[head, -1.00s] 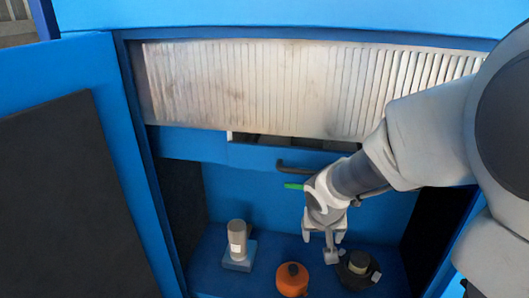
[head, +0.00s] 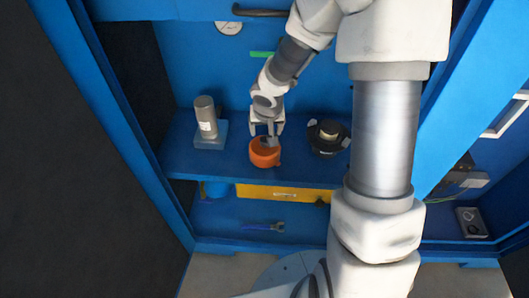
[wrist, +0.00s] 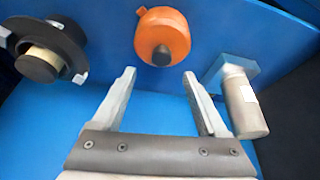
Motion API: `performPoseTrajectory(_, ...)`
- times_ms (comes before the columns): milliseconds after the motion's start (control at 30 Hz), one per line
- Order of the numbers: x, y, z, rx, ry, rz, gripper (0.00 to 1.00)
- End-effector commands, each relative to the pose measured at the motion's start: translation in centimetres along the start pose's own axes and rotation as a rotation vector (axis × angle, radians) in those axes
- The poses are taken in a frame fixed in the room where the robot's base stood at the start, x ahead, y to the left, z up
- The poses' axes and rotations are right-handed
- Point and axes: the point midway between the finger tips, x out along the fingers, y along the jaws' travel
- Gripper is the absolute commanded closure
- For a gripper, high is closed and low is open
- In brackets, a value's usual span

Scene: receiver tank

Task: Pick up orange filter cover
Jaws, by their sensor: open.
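The orange filter cover (head: 264,154) is a round orange cap with a dark knob, standing on the blue shelf (head: 182,163) in the head view. In the wrist view the cover (wrist: 172,28) is beyond the fingertips, roughly centred between them, with its dark knob facing the camera. My gripper (head: 267,128) is open and empty, just above and behind the cover in the head view. In the wrist view its two fingers (wrist: 160,74) are spread wide apart. I cannot tell from these views whether a finger touches the cover.
A grey metal cylinder on a blue base (head: 207,122) stands left of the cover. A black round part (head: 327,137) stands right of it. A lower shelf holds a yellow bar (head: 290,193) and a blue tool (head: 264,227). Cabinet walls flank both sides.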

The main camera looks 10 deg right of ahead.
Motion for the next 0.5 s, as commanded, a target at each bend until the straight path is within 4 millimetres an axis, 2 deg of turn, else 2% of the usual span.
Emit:
performPoseTrajectory(33,0.8,0.0,0.1,-0.002,0.0,0.0,0.24)
performPoseTrajectory(267,2.3,-0.1,0.2,0.0,0.0,0.0,0.24)
performPoseTrajectory(500,5.9,-0.3,0.5,-0.002,-0.001,0.0,0.24)
